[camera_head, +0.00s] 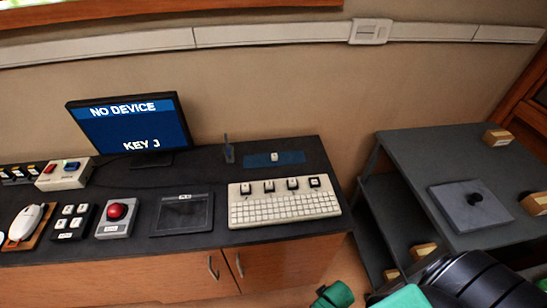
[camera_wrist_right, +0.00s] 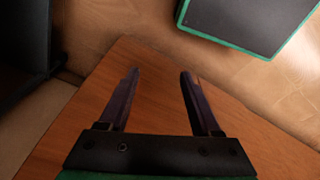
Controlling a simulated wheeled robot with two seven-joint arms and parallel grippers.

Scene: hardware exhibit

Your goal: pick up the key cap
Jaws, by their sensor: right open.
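A small white key cap (camera_head: 274,156) sits on a blue mat (camera_head: 292,158) at the back right of the dark counter in the head view. A cream keyboard (camera_head: 284,208) lies in front of the mat, with several dark raised pieces along its back, some with pale tops. My right gripper (camera_wrist_right: 159,73) is open with nothing between its fingers in the right wrist view, facing a brown wooden surface (camera_wrist_right: 150,60). The key cap does not show there. In the head view, my arm parts fill the bottom right, and no fingertips show. My left gripper is not in view.
A monitor (camera_head: 131,124) reads "NO DEVICE" and "KEY J". A thin dark holder (camera_head: 229,153) stands left of the mat. A tablet (camera_head: 182,214) and red-button box (camera_head: 116,217) lie left of the keyboard. A grey shelf table (camera_head: 419,153) stands right, past a gap.

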